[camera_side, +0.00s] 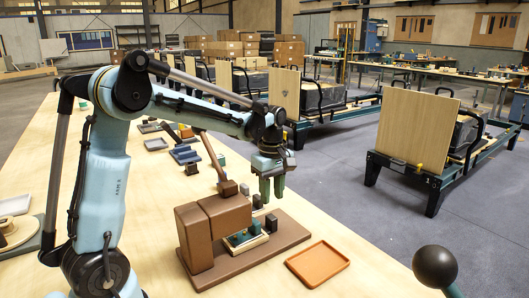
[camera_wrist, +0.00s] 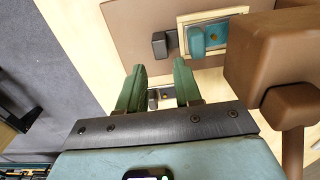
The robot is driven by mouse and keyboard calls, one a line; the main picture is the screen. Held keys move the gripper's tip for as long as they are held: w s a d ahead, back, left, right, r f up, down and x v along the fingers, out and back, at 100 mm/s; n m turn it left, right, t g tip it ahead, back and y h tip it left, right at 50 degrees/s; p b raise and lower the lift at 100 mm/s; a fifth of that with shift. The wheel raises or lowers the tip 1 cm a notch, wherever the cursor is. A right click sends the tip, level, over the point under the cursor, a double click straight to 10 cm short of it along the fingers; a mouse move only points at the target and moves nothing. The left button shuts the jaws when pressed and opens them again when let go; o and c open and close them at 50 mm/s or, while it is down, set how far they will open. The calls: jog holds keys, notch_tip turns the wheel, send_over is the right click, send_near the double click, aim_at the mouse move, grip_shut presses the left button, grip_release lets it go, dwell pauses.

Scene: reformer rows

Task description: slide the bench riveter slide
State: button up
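The bench riveter (camera_side: 215,228) is a brown block body with a raised lever on a brown base plate (camera_side: 290,232). Its slide (camera_side: 240,238) looks like a teal piece in a cream frame, with a dark knob (camera_side: 271,222) at its end. In the wrist view the teal slide (camera_wrist: 207,38) and dark knob (camera_wrist: 160,45) lie beyond my fingertips. My gripper (camera_side: 272,197) points down above the plate's back part, higher than the knob and apart from it. In the wrist view its two green fingers (camera_wrist: 158,70) are spread. A small grey part shows between them; I cannot tell what it is.
The riveter's brown body (camera_wrist: 270,55) and lever stand close on the right in the wrist view. An empty orange-brown tray (camera_side: 317,263) lies right of the plate. A dark ball-topped lever (camera_side: 435,267) stands front right. Small tools and trays lie farther back on the bench.

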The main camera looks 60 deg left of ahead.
jog(key=shift+r, duration=1.95)
jog(key=s+d+f+m+t, duration=0.1)
jog(key=s+d+m+t, duration=0.6)
jog(key=m, duration=1.1)
jog(key=s+d, duration=0.4)
jog(key=d, duration=0.1)
jog(key=shift+s, duration=0.15)
